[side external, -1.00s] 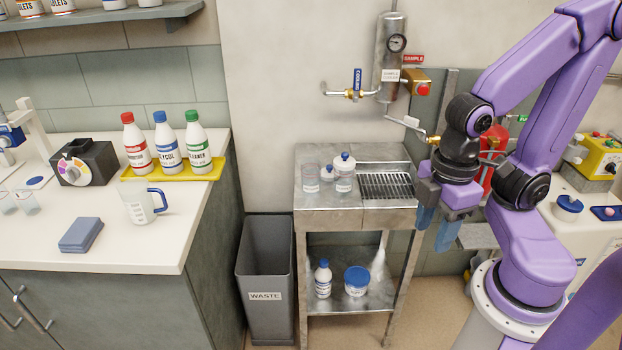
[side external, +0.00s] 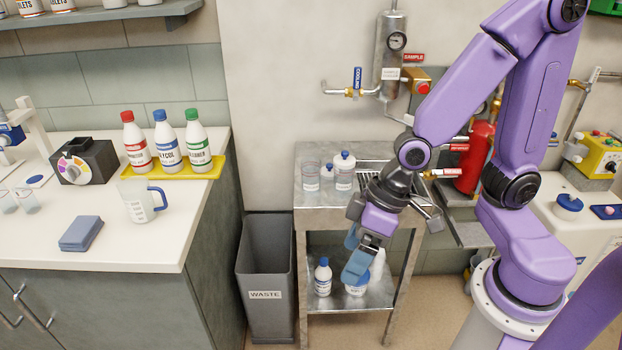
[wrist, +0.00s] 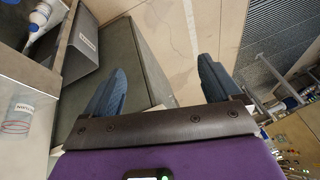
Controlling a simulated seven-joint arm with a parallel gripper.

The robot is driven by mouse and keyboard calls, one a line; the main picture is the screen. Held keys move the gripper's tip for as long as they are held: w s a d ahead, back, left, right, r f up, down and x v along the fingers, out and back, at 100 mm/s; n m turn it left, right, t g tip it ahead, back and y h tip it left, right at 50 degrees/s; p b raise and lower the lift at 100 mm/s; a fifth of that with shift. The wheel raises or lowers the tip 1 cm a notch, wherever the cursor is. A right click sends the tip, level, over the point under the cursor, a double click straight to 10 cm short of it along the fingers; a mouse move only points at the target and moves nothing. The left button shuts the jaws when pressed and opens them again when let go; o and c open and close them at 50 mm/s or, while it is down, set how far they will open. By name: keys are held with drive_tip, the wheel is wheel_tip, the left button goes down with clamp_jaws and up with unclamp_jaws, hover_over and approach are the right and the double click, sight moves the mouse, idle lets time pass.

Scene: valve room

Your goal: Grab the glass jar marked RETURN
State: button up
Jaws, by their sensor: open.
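My gripper (side external: 357,256) is open and empty, in front of and below the stand's top edge, apart from both jars. Its two blue fingers (wrist: 160,88) are spread in the wrist view.
A blue-capped bottle (side external: 323,277) and a blue-lidded tub (side external: 356,289), partly hidden by my fingers, are on the lower shelf. A grey waste bin (side external: 265,280) stands left of the stand. Above hang a steel cylinder (side external: 389,65) and pipes.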

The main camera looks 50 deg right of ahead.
drive_tip(key=w+f+m+t, duration=0.4)
drive_tip(key=w+m, duration=0.1)
drive_tip(key=w, duration=0.5)
drive_tip(key=m+t+h, duration=0.6)
drive_tip(key=m+h, duration=0.1)
drive_tip(key=h, duration=0.3)
approach(313, 172)
drive_tip(key=x, duration=0.7)
drive_tip(key=shift+w, duration=0.15)
drive_tip(key=shift+d+r+x, duration=0.1)
drive_tip(key=shift+x, duration=0.85)
drive_tip(key=shift+d+r+x, duration=0.1)
drive_tip(key=shift+x, duration=0.85)
drive_tip(key=shift+d+r+x, duration=0.1)
drive_tip(key=shift+r+x, duration=0.05)
drive_tip(key=shift+x, duration=0.8)
drive_tip(key=c, duration=1.2)
